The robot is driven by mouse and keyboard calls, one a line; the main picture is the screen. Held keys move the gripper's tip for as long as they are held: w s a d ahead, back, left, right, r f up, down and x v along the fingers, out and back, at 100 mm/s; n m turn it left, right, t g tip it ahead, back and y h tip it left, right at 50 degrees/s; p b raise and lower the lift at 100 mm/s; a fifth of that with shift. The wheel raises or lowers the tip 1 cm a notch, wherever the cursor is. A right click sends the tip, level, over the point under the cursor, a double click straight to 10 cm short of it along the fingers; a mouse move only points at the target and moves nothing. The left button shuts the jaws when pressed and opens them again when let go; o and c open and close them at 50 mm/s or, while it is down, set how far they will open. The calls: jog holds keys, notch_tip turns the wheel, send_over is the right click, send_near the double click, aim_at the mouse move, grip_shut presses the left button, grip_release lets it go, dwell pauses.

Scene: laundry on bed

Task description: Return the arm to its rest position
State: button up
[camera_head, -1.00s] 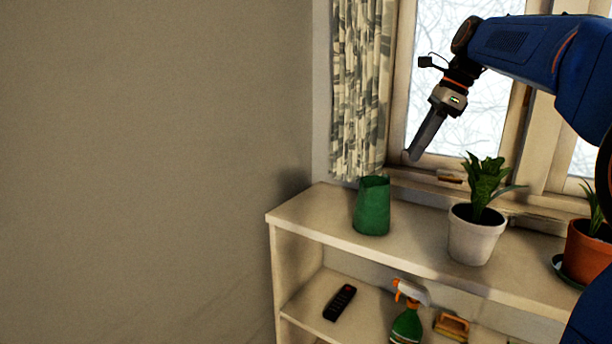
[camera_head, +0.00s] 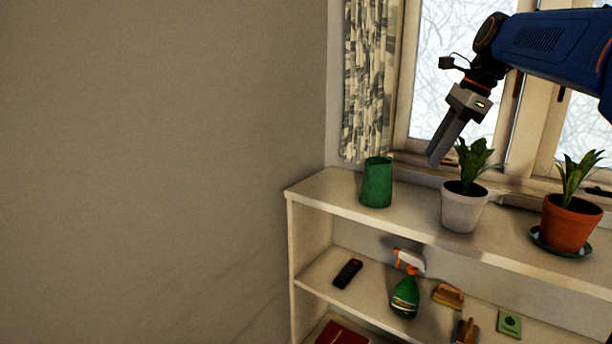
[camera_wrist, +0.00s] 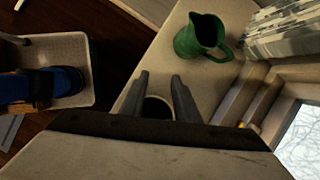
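My arm is raised in front of the window, its blue link coming in from the right edge of the head view. My gripper (camera_head: 436,160) hangs down and tilts left, above the shelf top between the green jug (camera_head: 377,183) and the white plant pot (camera_head: 461,210). In the wrist view my gripper (camera_wrist: 158,78) shows two fingers apart with nothing held between them. A pot's rim and dark inside (camera_wrist: 157,108) show beyond the fingers. The green jug (camera_wrist: 200,36) with its handle stands upright on the shelf, apart from the fingers.
A terracotta pot (camera_head: 570,222) stands right on the shelf top (camera_head: 415,217). Below are a remote (camera_head: 347,273), a spray bottle (camera_head: 405,296), a brush (camera_head: 448,295) and a green packet (camera_head: 509,323). A curtain (camera_head: 368,80) hangs by the window (camera_head: 453,70). The left wall area is open.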

jog(key=s+f+n+t+h, duration=0.2)
jog(key=s+f+n+h, duration=0.1)
jog(key=s+f+n, duration=1.7)
jog(key=s+a+f, duration=0.1)
jog(key=s+f, duration=0.8)
jog(key=shift+s+t+h, duration=0.35)
jog(key=shift+t+h, duration=0.05)
